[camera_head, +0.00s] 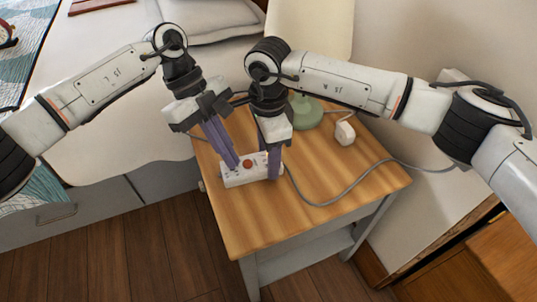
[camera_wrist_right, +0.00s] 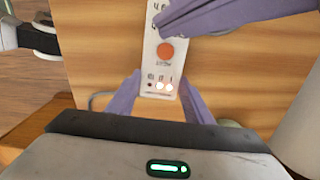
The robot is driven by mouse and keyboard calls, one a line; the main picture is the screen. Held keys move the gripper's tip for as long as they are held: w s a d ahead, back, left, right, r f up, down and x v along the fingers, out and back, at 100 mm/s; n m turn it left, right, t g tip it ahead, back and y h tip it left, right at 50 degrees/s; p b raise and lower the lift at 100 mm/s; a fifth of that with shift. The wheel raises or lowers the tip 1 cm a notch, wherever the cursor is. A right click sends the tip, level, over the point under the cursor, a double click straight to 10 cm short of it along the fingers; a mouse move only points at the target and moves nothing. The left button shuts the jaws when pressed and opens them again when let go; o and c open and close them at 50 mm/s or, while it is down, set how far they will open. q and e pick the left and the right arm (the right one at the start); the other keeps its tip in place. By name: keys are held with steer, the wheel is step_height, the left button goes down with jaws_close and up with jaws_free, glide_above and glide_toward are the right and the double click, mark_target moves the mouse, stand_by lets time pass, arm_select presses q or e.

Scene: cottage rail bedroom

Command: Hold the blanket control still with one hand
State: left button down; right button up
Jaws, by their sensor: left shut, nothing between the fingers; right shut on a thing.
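The blanket control (camera_head: 248,171) is a white box with a round orange-red button. It lies flat near the front left of the wooden bedside table (camera_head: 340,190). In the right wrist view the control (camera_wrist_right: 160,66) shows lit indicator lights at its near end. My right gripper (camera_head: 268,166) is shut on that end, with one purple finger on each side; it also shows in the right wrist view (camera_wrist_right: 160,82). My left gripper (camera_head: 233,165) is shut and empty, its tips just over the control close to the button. I cannot tell if they touch it.
A grey cord (camera_head: 330,203) runs over the table toward the wall. A small white object (camera_head: 344,133) and a green lamp base (camera_head: 305,111) stand at the back. The bed (camera_head: 110,135) is to the left.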

arm_select(q)
steer(key=shift+s+a+f, duration=0.2)
steer(key=shift+a+f, duration=0.05)
steer(key=shift+a, duration=0.5)
arm_select(e)
steer(key=shift+r, duration=0.1)
steer(key=o, duration=1.2)
arm_select(q)
step_height(320, 180, up, 6)
steer(key=shift+d+r, duration=0.15)
steer(key=shift+r, duration=0.05)
arm_select(e)
step_height(320, 180, up, 12)
stand_by(0.3)
